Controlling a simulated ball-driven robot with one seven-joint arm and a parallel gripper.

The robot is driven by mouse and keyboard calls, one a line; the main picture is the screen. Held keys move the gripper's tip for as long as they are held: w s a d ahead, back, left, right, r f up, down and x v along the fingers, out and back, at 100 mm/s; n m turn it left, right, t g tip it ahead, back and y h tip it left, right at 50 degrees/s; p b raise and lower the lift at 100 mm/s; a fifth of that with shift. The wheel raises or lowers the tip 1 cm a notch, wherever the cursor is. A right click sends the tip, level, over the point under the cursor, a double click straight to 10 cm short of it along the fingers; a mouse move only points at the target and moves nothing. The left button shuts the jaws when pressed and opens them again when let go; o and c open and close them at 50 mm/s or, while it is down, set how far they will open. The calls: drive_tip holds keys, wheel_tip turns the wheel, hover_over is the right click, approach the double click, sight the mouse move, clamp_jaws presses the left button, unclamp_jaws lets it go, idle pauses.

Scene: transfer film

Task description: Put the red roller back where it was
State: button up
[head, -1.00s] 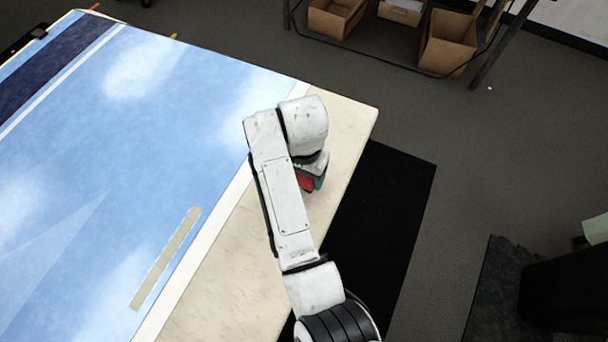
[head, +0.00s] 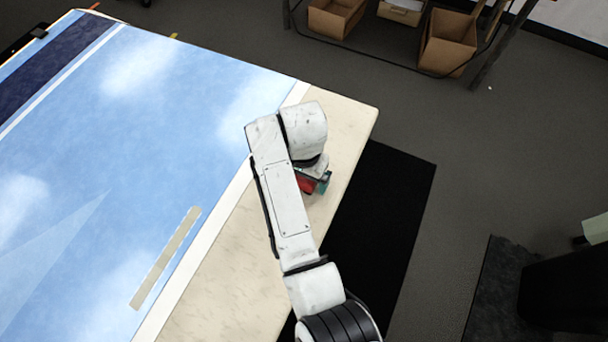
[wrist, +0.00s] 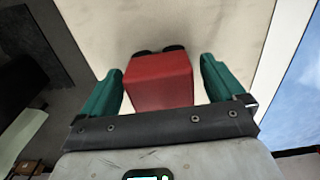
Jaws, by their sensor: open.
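The red roller (wrist: 159,82) sits on the pale strip of the table beside the printed film, and shows as a red block with two dark round ends at its far side in the wrist view. It shows partly under my arm in the head view (head: 306,185). My gripper (wrist: 162,80) is open, with one green finger on each side of the roller. Small gaps show between the fingers and the red body. In the head view my arm hides most of the gripper (head: 320,184).
The table's bare pale edge (head: 235,285) runs along the blue printed film (head: 60,180). A flat pale strip (head: 165,258) lies on the film. A black mat (head: 375,230) lies on the floor beside the table. A shelf with cardboard boxes (head: 447,42) stands at the back.

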wheel_tip(320, 180, up, 11)
drive_tip(key=shift+p, duration=0.35)
drive_tip(key=shift+r+p, duration=0.6)
drive_tip(key=shift+r, duration=0.1)
drive_tip(key=s+d+f+n+t+h, duration=0.1)
drive_tip(key=s+d+f, duration=0.15)
drive_tip(key=d, duration=0.85)
drive_tip(key=s+d+f, duration=0.2)
drive_tip(key=d+f, duration=0.2)
drive_tip(key=d, duration=0.7)
drive_tip(key=s+d+f+n, duration=0.1)
drive_tip(key=s+d, duration=0.3)
drive_tip(key=s, duration=0.7)
drive_tip(key=s+d+f+n, duration=0.1)
drive_tip(key=s+d, duration=0.3)
drive_tip(key=s, duration=0.6)
drive_tip(key=shift+s+d+f+n+y, duration=0.3)
drive_tip(key=shift+s+f+y, duration=0.1)
drive_tip(key=shift+f, duration=0.25)
